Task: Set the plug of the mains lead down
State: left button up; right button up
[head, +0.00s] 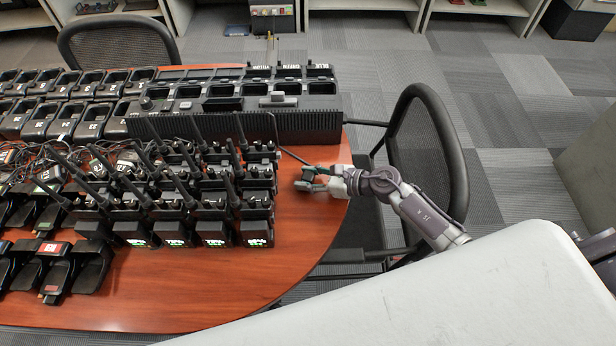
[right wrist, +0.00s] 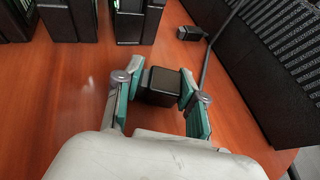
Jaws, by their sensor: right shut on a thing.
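My right gripper (head: 308,180) reaches in from the right over the rounded end of the wooden table. Its green-padded fingers are shut on the plug, a small black block that shows between the fingertips (right wrist: 162,86) in the right wrist view. The plug is close over the table top; I cannot tell whether it touches. A dark lead (head: 290,154) runs from beside the long black charger toward the gripper. It also shows in the right wrist view (right wrist: 213,45); where it joins the plug is not clear. My left gripper is out of view.
The long black charger (head: 240,126) stands behind the gripper. Several upright radios (head: 255,195) stand to the left. Another small black piece (right wrist: 190,33) lies beside the lead. A mesh chair (head: 425,150) stands at the table's right. Bare wood (head: 300,235) lies in front of the gripper.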

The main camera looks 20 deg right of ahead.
jog(key=shift+f+b, duration=0.2)
jog(key=shift+b, duration=0.1)
jog(key=o, duration=1.1)
jog(key=shift+r, duration=0.1)
